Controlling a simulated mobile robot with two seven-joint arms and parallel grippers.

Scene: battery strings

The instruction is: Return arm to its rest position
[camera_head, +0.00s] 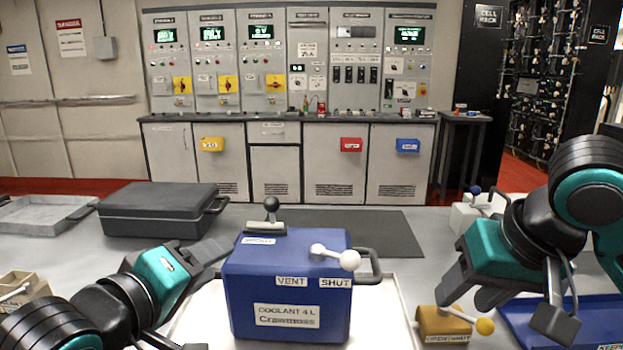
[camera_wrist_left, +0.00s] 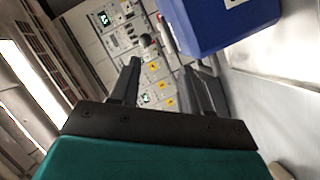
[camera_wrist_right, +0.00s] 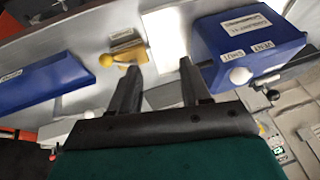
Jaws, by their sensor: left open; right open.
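My left gripper (camera_head: 218,258) is open and empty, just left of the blue coolant box (camera_head: 288,290). Its spread fingers show in the left wrist view (camera_wrist_left: 160,70), with the box (camera_wrist_left: 225,20) at upper right; whether they touch it, I cannot tell. My right gripper (camera_head: 502,315) is open and hangs at the right, over the area of a yellow valve block (camera_head: 440,325) and a blue tray. In the right wrist view its fingers (camera_wrist_right: 158,70) are apart with nothing between them. The coolant box stands upright, with a black-knobbed lever and a white-knobbed handle marked VENT and SHUT.
The coolant box stands on a white tray (camera_head: 392,300). A black case (camera_head: 158,210) and a grey tray (camera_head: 35,215) are at the back left. A dark mat (camera_head: 390,232) lies behind the box. The blue tray (camera_head: 590,322) is at the right. Control cabinets (camera_head: 290,60) line the back wall.

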